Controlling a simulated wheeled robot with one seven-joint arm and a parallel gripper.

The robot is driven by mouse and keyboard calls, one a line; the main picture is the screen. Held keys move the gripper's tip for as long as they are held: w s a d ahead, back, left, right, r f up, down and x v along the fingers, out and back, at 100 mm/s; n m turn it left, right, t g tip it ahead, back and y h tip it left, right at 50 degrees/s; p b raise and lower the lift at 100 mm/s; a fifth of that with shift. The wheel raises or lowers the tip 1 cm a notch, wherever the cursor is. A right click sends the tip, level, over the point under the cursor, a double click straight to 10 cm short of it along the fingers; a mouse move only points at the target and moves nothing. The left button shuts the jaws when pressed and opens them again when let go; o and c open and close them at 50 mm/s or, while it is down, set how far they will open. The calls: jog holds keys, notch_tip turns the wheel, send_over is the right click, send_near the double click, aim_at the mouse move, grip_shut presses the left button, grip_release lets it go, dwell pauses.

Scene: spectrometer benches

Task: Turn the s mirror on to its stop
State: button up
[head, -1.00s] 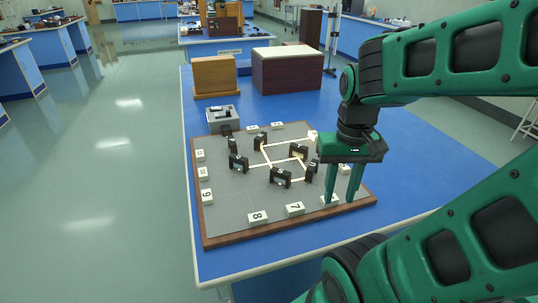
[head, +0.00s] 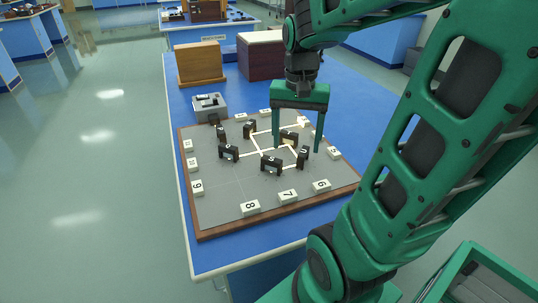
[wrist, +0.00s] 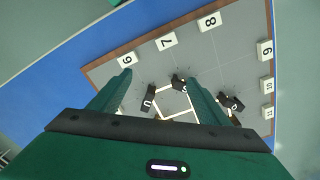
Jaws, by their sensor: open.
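The s mirror (head: 271,164) is a small dark upright block at the front of the mirror group on the grey board (head: 235,195). In the wrist view its letter shows (wrist: 181,86), close to the tip of the right-hand finger. My gripper (head: 297,147) is open and empty, pointing down above the back right part of the group. Its two fingers also show in the wrist view (wrist: 160,77). In the head view the s mirror stands in front and to the left of the fingers. Its contact with them cannot be told.
The u mirror (head: 302,157) stands right of the s mirror, and another dark mirror (head: 229,152) stands left. A further mirror (head: 289,137) is partly behind my fingers. Pale beam lines join the mirrors. Numbered white blocks, such as 7 (head: 287,196), line the board edge. A grey box (head: 209,107) stands behind.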

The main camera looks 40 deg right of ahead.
aim_at(271, 159)
jog(key=w+m, duration=0.2)
jog(key=w, duration=0.7)
jog(key=f, duration=1.1)
jog(key=shift+w+a, duration=0.15)
jog(key=shift+a, duration=0.1)
jog(key=shift+c, duration=0.3)
jog(key=c, duration=1)
